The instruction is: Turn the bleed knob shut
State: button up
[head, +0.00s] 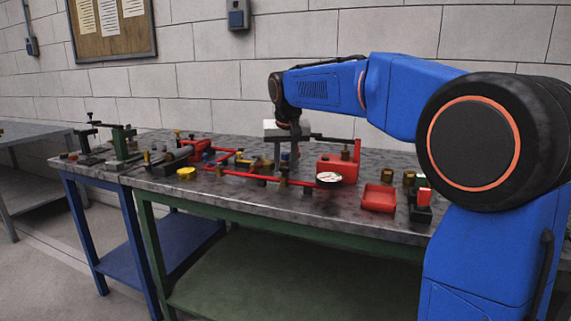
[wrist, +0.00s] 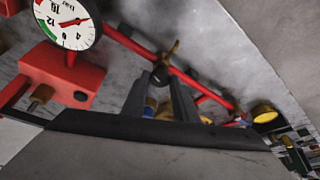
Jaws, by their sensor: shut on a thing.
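My gripper (wrist: 159,79) points down at the pump set. Its two dark fingers stand on either side of a small dark round knob (wrist: 160,75), which I take to be the bleed knob. The fingers are shut on it. Blue and brass parts show lower between the fingers, partly hidden by the gripper's dark body. In the head view, my gripper (head: 286,150) is over the middle of the bench. There the knob is too small and covered to make out. The knob's turned position cannot be read.
A red box (wrist: 65,75) and a white pressure gauge (wrist: 68,22) stand close to my gripper. A red pipe (head: 250,177) runs along the bench (head: 330,212). A vise (head: 124,144) stands at left.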

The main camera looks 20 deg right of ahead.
jog(key=m, duration=0.2)
jog(key=m+h, duration=0.1)
jog(key=shift+w+a+m, duration=0.1)
jog(key=shift+a+m, duration=0.1)
jog(key=shift+m, duration=0.2)
jog(key=m+g+h, duration=0.1)
jog(key=m, duration=0.2)
jog(key=shift+w+a+m+h, duration=0.1)
jog(key=shift+m+h, duration=0.2)
jog(key=m+g, duration=0.1)
jog(key=m, duration=0.2)
jog(key=shift+w+a+m+h, duration=0.1)
jog(key=shift+m+h, duration=0.2)
jog(key=shift+h, duration=0.1)
jog(key=shift+w+m+g, duration=0.15)
jog(key=shift+m+g, duration=0.65)
jog(key=shift+m, duration=1.1)
jog(key=o, duration=1.1)
jog(key=shift+c, duration=0.2)
jog(key=v, duration=1.7)
jog(key=shift+a, duration=0.45)
jog(key=shift+d, duration=0.1)
